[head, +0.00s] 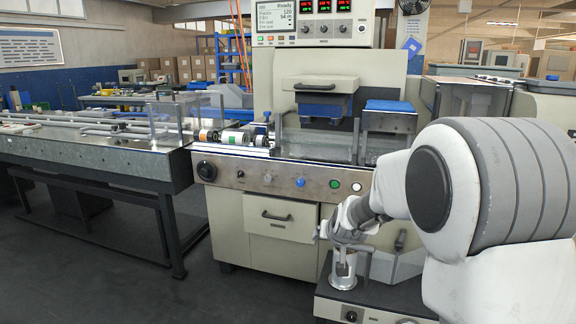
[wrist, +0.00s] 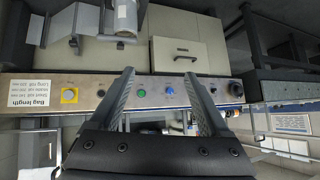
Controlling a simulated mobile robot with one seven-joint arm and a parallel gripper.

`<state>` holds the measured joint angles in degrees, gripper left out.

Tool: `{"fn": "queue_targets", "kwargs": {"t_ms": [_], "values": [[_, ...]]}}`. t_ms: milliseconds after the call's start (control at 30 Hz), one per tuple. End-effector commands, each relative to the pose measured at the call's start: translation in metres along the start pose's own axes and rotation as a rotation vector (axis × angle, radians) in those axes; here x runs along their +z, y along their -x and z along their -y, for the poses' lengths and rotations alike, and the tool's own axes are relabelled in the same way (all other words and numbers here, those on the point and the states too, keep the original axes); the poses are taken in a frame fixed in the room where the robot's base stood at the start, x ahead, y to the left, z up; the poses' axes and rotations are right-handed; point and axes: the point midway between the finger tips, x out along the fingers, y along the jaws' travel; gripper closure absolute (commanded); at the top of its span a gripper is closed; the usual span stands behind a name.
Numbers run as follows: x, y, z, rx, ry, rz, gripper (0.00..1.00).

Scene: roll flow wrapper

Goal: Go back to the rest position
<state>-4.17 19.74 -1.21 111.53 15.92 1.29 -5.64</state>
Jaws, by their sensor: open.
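My gripper (head: 326,232) is in front of the lower front of the beige flow wrapper (head: 225,215), partly covered by my own arm in the head view. In the wrist view my gripper (wrist: 159,76) has its two dark fingers well apart, with nothing between them but the view of the machine front. The wrapper's control panel (head: 250,178) lies behind and above it. The panel's green button (wrist: 141,94) and blue knob (wrist: 169,91) show between the fingers in the wrist view.
A metal cylinder (head: 343,275) stands on a low cabinet (head: 375,303) just below my gripper. A long infeed conveyor (head: 90,150) runs left from the wrapper. A drawer (head: 280,216) is shut in its front. The floor (head: 105,270) at front left is clear.

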Motion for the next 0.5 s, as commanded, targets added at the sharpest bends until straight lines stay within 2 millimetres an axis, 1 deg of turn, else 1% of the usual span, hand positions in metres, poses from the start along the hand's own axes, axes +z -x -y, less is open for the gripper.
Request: {"fn": "queue_targets", "kwargs": {"t_ms": [33,167,200,267,300,367,500], "values": [[-0.002,0.022,0.001,-0.007,0.004,0.009,0.2],[0.005,0.069,0.001,-0.02,0.02,0.048,0.2],[0.007,0.083,0.001,-0.023,0.026,0.059,0.2],[0.013,0.104,0.0,-0.026,0.034,0.079,0.2],[0.018,0.118,-0.001,-0.027,0.04,0.092,0.2],[0.026,0.139,-0.002,-0.028,0.049,0.11,0.2],[0.048,0.185,-0.007,-0.025,0.068,0.153,0.2]]}}
